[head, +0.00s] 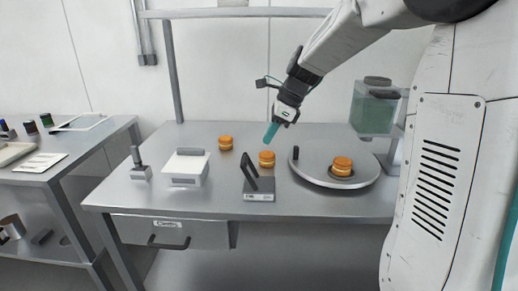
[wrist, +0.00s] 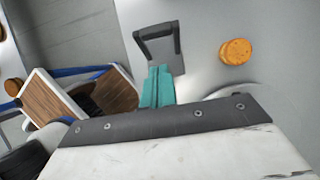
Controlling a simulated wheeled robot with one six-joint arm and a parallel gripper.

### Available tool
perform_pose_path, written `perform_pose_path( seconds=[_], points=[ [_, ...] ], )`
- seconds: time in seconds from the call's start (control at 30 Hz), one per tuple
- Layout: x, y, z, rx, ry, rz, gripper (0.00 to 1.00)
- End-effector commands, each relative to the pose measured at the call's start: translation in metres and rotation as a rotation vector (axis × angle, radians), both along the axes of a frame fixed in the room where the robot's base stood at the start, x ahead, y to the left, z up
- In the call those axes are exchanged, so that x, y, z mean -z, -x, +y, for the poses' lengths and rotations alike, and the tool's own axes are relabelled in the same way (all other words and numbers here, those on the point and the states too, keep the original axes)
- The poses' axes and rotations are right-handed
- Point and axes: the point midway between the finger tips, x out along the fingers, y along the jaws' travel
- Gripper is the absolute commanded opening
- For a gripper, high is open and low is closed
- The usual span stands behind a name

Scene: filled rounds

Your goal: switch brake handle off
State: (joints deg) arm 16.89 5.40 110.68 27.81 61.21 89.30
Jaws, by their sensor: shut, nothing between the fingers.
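A black looped handle (head: 249,170) stands on a small grey base (head: 259,192) near the front of the steel table. I take it for the brake handle; the label on its base is too small to read. It leans up and to the left. In the wrist view the dark handle (wrist: 160,44) shows just beyond the fingertips. My gripper (head: 271,132) has teal fingers, shut and empty, pointing down above the table behind the handle. In the wrist view the gripper (wrist: 158,85) looks close to the handle; I cannot tell whether they touch.
Orange filled rounds sit behind the handle (head: 267,159), farther left (head: 225,143) and on the round turntable (head: 310,178). A white-topped box (head: 187,167) and a small lever stand (head: 140,170) are at left. A clear greenish container (head: 375,108) stands at back right.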

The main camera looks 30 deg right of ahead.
Motion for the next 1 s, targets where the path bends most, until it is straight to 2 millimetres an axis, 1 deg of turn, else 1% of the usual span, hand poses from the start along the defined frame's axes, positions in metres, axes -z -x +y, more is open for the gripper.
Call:
perform_pose_path(
  seconds=[0.03, 0.1, 0.2, 0.33, 0.5, 1.0],
  points=[
    [-0.012, 0.001, -0.002, -0.001, 0.002, -0.003, 0.0],
    [-0.025, 0.004, -0.005, -0.003, 0.002, -0.003, 0.0],
    [-0.04, 0.006, -0.009, -0.003, 0.001, -0.002, 0.0],
    [-0.053, 0.008, -0.013, -0.005, 0.001, -0.002, 0.0],
    [-0.058, 0.01, -0.014, -0.005, 0.001, 0.0, 0.0],
    [-0.058, 0.009, -0.015, -0.011, 0.002, -0.002, 0.0]
  ],
)
